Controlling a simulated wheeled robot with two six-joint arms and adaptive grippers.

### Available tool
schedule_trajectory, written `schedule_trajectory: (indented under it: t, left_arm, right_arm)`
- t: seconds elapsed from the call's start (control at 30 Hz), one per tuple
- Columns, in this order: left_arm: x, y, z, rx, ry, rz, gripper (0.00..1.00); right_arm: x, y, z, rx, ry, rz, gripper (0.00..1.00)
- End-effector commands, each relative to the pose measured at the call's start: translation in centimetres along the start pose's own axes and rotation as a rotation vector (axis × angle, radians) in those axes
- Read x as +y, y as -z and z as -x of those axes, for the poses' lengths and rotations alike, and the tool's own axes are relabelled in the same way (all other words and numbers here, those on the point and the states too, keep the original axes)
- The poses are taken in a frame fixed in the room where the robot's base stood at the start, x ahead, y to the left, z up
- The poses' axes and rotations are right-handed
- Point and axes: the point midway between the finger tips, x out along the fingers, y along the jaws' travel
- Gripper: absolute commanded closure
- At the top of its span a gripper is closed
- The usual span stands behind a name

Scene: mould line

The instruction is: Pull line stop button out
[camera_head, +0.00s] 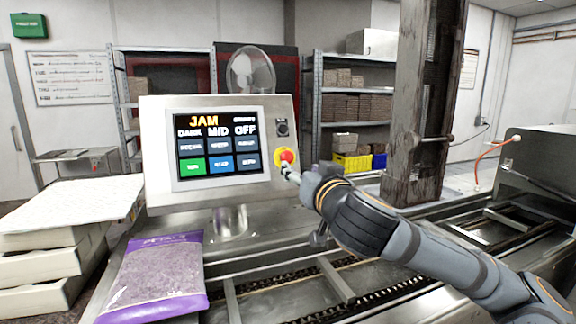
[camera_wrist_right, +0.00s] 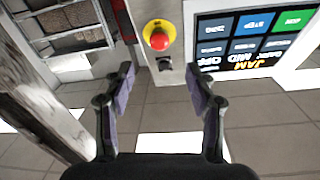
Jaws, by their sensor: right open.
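The line stop button (camera_head: 286,156) is a red mushroom head on a yellow round base at the lower right of the control panel (camera_head: 152,150). In the right wrist view the red button (camera_wrist_right: 159,41) is ahead, beyond the fingertips and near the middle of the gap. My left gripper is out of view.
The panel screen (camera_head: 218,142) reads "JAM". A black switch (camera_head: 282,128) sits above the button. A purple-edged bag (camera_head: 155,275) lies at the front left beside stacked trays (camera_head: 45,262). A rusty post (camera_head: 418,100) stands right of the panel, with the conveyor (camera_head: 335,280) below.

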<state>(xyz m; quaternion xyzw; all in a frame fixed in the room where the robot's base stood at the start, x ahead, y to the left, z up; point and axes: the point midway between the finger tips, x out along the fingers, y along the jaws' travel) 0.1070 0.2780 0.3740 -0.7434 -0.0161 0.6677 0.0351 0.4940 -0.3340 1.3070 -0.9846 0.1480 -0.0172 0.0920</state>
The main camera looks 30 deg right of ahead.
Motion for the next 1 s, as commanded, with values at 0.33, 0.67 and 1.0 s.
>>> schedule_trajectory:
  t: [0.33,0.67,1.0]
  left_arm:
    - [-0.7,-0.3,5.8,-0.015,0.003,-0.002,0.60]
    - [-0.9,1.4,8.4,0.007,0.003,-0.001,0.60]
    - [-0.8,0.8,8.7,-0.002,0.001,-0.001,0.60]
  right_arm:
    - [-0.1,0.6,-4.4,-0.008,0.001,-0.009,0.44]
    - [0.0,0.3,-8.7,-0.004,-0.002,-0.004,0.44]
    - [0.0,-0.1,-10.2,-0.003,-0.001,0.003,0.44]
